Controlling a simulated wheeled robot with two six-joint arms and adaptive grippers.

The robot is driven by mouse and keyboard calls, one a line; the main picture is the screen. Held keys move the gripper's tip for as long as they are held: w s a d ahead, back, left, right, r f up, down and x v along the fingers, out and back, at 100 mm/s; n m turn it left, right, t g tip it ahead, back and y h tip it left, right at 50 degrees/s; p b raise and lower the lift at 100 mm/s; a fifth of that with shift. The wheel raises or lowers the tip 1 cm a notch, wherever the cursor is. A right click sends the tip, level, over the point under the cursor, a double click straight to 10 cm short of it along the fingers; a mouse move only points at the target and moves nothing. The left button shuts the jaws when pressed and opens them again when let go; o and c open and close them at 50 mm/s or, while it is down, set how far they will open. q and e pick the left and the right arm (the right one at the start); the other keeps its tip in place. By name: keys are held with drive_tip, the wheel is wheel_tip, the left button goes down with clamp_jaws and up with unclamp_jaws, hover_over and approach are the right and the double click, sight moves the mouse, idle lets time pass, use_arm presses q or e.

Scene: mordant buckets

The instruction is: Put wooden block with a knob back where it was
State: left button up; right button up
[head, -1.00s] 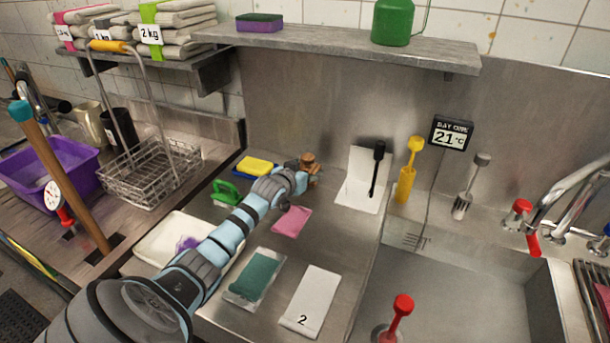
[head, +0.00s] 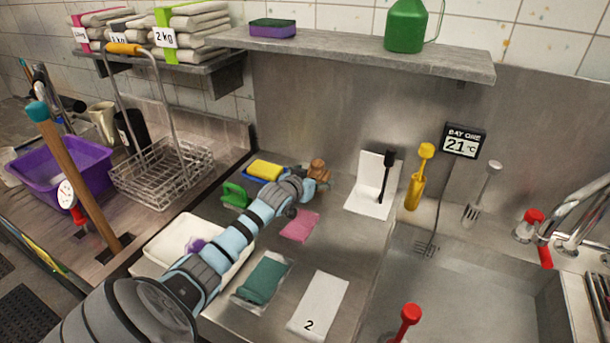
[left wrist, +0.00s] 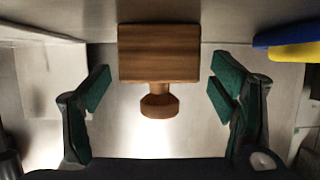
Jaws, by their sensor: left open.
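The wooden block with a knob (left wrist: 159,53) stands on the steel counter near the back wall, its knob pointing toward my gripper in the left wrist view. In the head view the block (head: 319,170) shows just beyond the end of my left arm. My left gripper (left wrist: 160,88) is open, its green-padded fingers apart on either side of the knob, with gaps on both sides; nothing is held. In the head view my left gripper (head: 312,187) partly hides the block's lower part. My right gripper is not in view.
A yellow sponge on a blue tray (head: 249,176), a green-handled brush (head: 235,196) and a pink cloth (head: 300,226) lie near the arm. A white stand with a black tool (head: 366,201) is to the right. A shelf (head: 350,50) overhangs the back.

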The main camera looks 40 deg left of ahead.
use_arm(q)
drive_tip(key=p+v, duration=0.2)
drive_tip(key=v, duration=0.8)
drive_tip(key=shift+s+r+p, duration=0.1)
drive_tip(key=shift+r+p, duration=0.15)
drive_tip(key=shift+p, duration=0.15)
drive_tip(key=shift+s+d+r, duration=0.1)
drive_tip(key=shift+s, duration=0.2)
